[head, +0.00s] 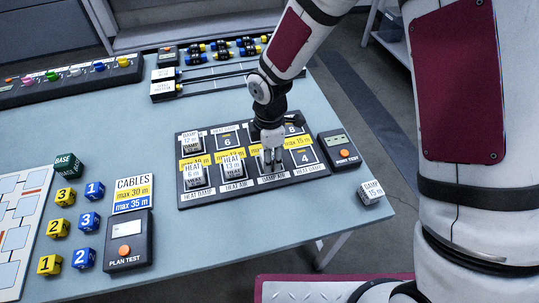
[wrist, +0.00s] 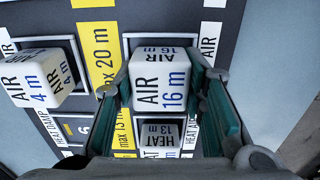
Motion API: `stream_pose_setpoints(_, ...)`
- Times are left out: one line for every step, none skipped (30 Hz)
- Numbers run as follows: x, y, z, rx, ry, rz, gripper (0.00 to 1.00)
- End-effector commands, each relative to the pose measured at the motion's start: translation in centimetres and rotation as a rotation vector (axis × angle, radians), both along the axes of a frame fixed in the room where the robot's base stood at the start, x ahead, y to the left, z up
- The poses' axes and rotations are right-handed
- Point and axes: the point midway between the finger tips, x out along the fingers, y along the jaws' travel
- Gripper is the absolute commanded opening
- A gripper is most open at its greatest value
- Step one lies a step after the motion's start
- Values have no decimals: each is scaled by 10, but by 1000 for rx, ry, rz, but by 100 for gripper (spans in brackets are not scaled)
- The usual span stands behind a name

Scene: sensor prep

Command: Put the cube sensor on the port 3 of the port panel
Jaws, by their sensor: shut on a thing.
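My gripper (wrist: 165,100) is shut on a white cube sensor (wrist: 160,80) marked AIR 16 m, which sits between its two green-padded fingers. The wrist view cannot settle whether the held cube touches the panel. No number 3 is readable on the panel; 4 and 6 are. A HEAT 13 m cube (head: 233,167) stands on the panel left of my gripper; it also shows between the fingers (wrist: 158,138).
DAMP 12 m (head: 191,143) and HEAT 6 m (head: 195,176) cubes stand on the panel's left. An AIR 4 m cube (wrist: 38,78) is near my gripper. A port test box (head: 341,150) and a DAMP 15 m cube (head: 371,191) lie right of the panel.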

Motion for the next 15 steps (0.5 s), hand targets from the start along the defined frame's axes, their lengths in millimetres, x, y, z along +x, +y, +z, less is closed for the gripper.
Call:
stream_pose_setpoints(0, 0, 0, 0, -1, 0, 9)
stream_pose_setpoints(0, 0, 0, 1, -2, 0, 9)
stream_pose_setpoints(0, 0, 0, 1, -2, 0, 9)
stream_pose_setpoints(0, 0, 1, 1, -2, 0, 9)
stream_pose_setpoints(0, 0, 1, 1, -2, 0, 9)
stream_pose_setpoints(0, 0, 0, 0, -1, 0, 9)
stream_pose_setpoints(0, 0, 0, 0, -1, 0, 9)
stream_pose_setpoints(0, 0, -1, 0, -1, 0, 9)
stream_pose_setpoints(0, 0, -3, 0, -1, 0, 9)
stream_pose_setpoints(0, 0, -4, 0, -1, 0, 9)
stream_pose_setpoints(0, 0, -4, 0, -1, 0, 9)
stream_pose_setpoints(0, 0, -6, 0, -1, 0, 10)
stream_pose_setpoints(0, 0, -7, 0, -1, 0, 10)
stream_pose_setpoints(0, 0, -8, 0, -1, 0, 10)
stream_pose_setpoints(0, 0, -9, 1, -1, 0, 10)
